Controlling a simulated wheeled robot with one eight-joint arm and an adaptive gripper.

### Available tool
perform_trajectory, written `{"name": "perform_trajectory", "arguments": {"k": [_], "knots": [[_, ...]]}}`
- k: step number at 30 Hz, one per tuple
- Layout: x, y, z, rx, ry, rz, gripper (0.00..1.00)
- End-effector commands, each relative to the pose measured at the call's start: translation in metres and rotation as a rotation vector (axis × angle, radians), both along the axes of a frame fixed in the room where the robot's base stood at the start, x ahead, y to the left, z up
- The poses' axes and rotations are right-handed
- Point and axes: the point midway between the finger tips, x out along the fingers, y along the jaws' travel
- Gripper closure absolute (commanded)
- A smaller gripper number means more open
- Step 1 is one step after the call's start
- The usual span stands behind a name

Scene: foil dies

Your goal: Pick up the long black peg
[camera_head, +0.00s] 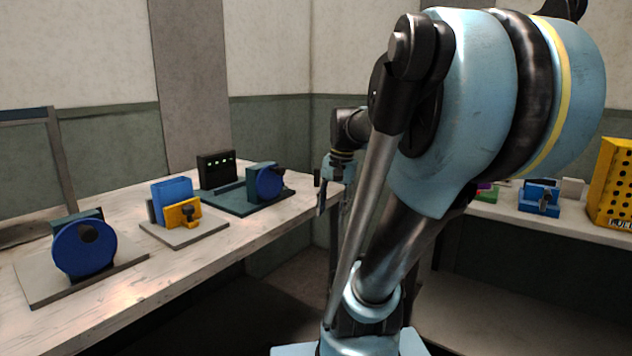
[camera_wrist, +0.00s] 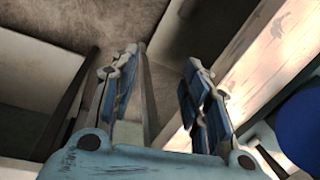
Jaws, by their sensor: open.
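I cannot make out a long black peg for certain in either view. My gripper (camera_wrist: 158,88) is open and empty, with its two blue-padded fingers spread apart in the wrist view. In the head view my gripper (camera_head: 321,196) is small and partly hidden by my arm, near the right end of the left bench. A blue disc with a dark knob (camera_head: 270,182) on a dark green base stands on the bench to the left of it. A blue round shape (camera_wrist: 306,127) shows at the right edge of the wrist view.
The left bench (camera_head: 105,296) also bears a black block with small lights (camera_head: 217,169), a blue box (camera_head: 172,201) with a yellow bracket (camera_head: 184,214), and another blue disc (camera_head: 85,248). A right bench holds a blue fixture (camera_head: 539,198) and a yellow perforated box (camera_head: 611,185).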

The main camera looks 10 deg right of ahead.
Motion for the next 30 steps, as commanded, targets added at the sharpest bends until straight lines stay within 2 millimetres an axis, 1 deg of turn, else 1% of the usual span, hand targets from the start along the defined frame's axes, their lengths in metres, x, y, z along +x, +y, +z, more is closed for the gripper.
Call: {"name": "perform_trajectory", "arguments": {"k": [1,6,11,15,21,24,27,30], "knots": [[0.015,-0.002,0.014,0.018,0.013,-0.051,0.57],[0.059,-0.007,0.054,0.078,0.065,-0.228,0.57],[0.102,-0.014,0.087,0.131,0.118,-0.391,0.57],[0.140,-0.023,0.112,0.176,0.167,-0.534,0.57],[0.195,-0.039,0.142,0.235,0.245,-0.734,0.57],[0.221,-0.048,0.154,0.262,0.284,-0.826,0.57],[0.241,-0.057,0.162,0.282,0.317,-0.901,0.57],[0.255,-0.062,0.167,0.295,0.340,-0.953,0.57]]}}
